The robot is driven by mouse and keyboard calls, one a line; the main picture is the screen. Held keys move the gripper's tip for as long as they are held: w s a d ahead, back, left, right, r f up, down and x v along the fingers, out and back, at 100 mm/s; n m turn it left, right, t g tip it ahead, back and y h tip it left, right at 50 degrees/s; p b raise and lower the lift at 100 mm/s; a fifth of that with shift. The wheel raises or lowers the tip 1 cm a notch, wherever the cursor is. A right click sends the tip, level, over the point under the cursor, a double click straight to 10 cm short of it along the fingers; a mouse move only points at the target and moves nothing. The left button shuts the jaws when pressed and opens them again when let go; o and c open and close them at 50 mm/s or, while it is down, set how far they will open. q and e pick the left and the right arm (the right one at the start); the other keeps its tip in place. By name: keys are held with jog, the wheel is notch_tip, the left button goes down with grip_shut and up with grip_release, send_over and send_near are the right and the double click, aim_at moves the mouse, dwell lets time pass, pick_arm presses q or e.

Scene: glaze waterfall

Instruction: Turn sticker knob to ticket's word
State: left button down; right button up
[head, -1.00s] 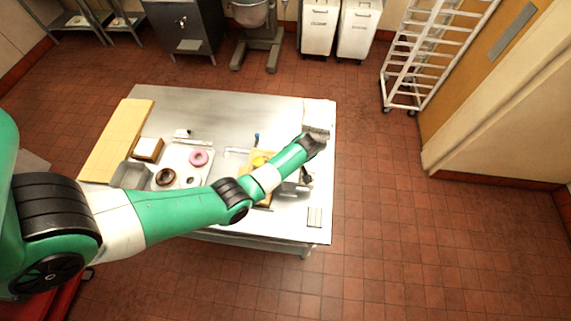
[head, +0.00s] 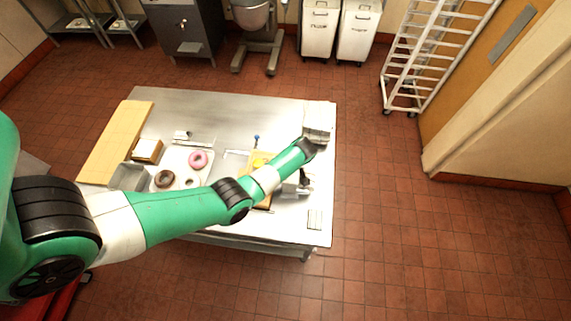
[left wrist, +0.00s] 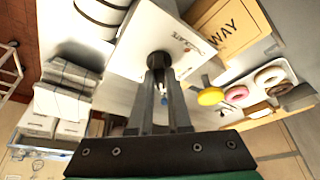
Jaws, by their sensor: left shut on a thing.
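My left gripper (left wrist: 160,80) is shut on the knob, with one finger on each side. In the head view, my left gripper (head: 304,182) is small and dark at the right part of the table, and my arm hides part of the scene. The knob does not show clearly there. I cannot make out a ticket or its word. My right gripper is not in view.
A tan board lettered "WAY" (left wrist: 232,35) lies near the plate, beside a yellow round thing (left wrist: 210,97). A pink doughnut (head: 198,158) and a brown doughnut (head: 164,179) lie on a white tray. A yellowish board (head: 115,140) covers the table's left end.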

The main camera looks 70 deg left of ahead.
pick_arm(q)
jog(key=shift+n, duration=0.4)
jog(key=shift+n+g+b, duration=0.35)
jog(key=shift+n+g, duration=0.05)
jog(key=shift+n, duration=0.2)
jog(key=n+b, duration=0.1)
jog(key=n, duration=0.1)
jog(key=shift+w+f+n+g+h, duration=0.1)
jog(key=shift+n+g+h, duration=0.2)
jog(key=shift+g, duration=0.1)
jog(key=n+g+h+b, duration=0.1)
jog(key=n+b, duration=0.2)
jog(key=b, duration=0.1)
jog(key=shift+n, duration=0.4)
jog(key=shift+n+g+h+b, duration=0.3)
jog(key=shift+n+b, duration=0.35)
jog(key=shift+n, duration=0.15)
jog(key=c, duration=0.9)
grip_release()
jog(key=shift+o, duration=0.2)
